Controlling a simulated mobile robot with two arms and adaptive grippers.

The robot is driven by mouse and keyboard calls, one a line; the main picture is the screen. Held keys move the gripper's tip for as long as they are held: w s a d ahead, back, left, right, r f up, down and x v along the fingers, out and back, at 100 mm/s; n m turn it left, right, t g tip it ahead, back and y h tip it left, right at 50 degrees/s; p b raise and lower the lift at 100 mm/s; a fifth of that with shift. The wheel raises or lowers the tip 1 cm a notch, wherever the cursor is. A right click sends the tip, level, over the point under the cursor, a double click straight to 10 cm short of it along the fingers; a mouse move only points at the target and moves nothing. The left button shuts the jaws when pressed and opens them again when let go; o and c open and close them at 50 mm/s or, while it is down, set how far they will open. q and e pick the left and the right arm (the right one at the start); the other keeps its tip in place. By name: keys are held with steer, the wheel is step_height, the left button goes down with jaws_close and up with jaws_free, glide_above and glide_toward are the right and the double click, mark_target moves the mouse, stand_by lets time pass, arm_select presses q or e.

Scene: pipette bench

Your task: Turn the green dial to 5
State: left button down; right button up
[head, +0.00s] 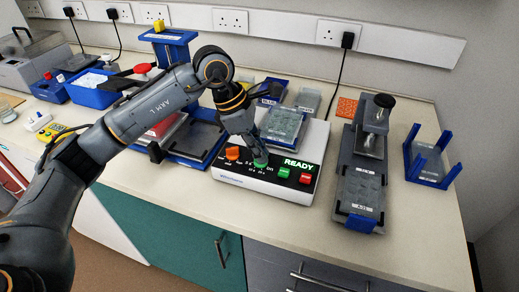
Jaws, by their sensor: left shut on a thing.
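The green dial (260,163) sits on the front panel of a white machine (262,190) in the middle of the bench. The panel shows a green READY display (299,164) and an orange dial (232,153) to the left of the green one. My left gripper (257,153) points down from above and is shut on the green dial, hiding its upper part. The number the dial points to is too small to read. My right gripper does not show.
A green button (283,172) and a red button (305,178) are right of the dial. A grey press-like device (361,180) and a blue-cornered holder (426,160) stand to the right. Blue bins (95,94) and a blue tray (195,150) are left. The front right bench is clear.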

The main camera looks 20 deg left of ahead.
arm_select(q)
steer(key=c, duration=1.5)
jaws_free()
steer(key=shift+o, duration=0.2)
steer(key=shift+r, duration=0.15)
steer(key=v, duration=1.1)
steer(key=shift+r, duration=0.25)
steer(key=shift+a, duration=0.15)
